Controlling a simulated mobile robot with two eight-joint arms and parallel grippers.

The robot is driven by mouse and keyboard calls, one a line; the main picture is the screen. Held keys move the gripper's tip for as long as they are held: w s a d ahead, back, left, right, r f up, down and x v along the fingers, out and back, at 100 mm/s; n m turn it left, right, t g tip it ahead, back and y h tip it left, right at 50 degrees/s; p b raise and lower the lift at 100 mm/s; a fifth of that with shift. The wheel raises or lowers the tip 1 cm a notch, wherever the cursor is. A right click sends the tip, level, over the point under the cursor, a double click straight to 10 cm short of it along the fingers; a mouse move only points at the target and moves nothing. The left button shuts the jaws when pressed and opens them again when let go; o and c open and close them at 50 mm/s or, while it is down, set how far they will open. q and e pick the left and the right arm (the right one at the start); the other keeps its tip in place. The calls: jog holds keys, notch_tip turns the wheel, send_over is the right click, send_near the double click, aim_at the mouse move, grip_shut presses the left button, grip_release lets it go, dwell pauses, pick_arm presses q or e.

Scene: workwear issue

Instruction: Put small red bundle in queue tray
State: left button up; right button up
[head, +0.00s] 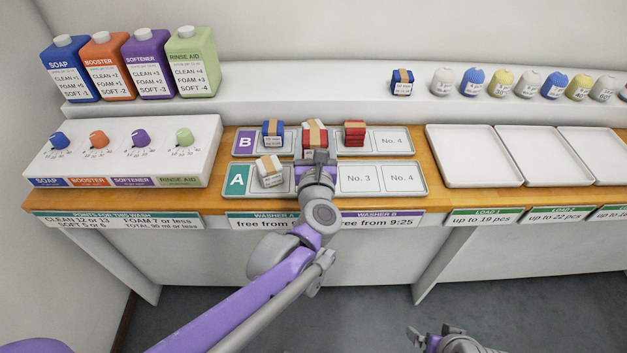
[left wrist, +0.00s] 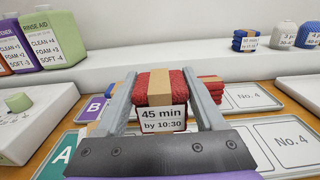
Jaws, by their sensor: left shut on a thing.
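My left gripper (head: 315,158) is shut on a red bundle (head: 314,135) with a tan band. In the left wrist view, the bundle (left wrist: 160,90) sits between the two fingers, its tag reading "45 min by 10:30". It is at the second place of queue tray B (head: 412,141); whether it touches the tray I cannot tell. Tray B also holds a blue bundle (head: 273,133) at the left and another red bundle (head: 354,133) in the third place. Queue tray A (head: 423,181) holds a white bundle (head: 270,171). My right gripper (head: 437,336) is at the bottom edge.
Detergent bottles (head: 130,65) and a dial panel (head: 125,150) stand at the left. A blue bundle (head: 402,82) and several small round bundles (head: 500,84) stand on the back shelf. Empty white trays (head: 475,155) lie at the right. Tray A's third and fourth places are bare.

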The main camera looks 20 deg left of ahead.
pick_arm(q)
jog(key=f, duration=0.2)
jog(key=f+b, duration=0.1)
jog(key=f, duration=0.1)
jog(key=shift+w+f, duration=0.2)
jog(key=shift+f, duration=0.05)
jog(key=shift+s+f+b, duration=0.1)
jog(key=shift+f+b, duration=0.4)
jog(key=shift+f, duration=1.45)
jog(key=shift+f, duration=0.2)
jog(key=o, duration=1.4)
jog(key=shift+r, duration=0.1)
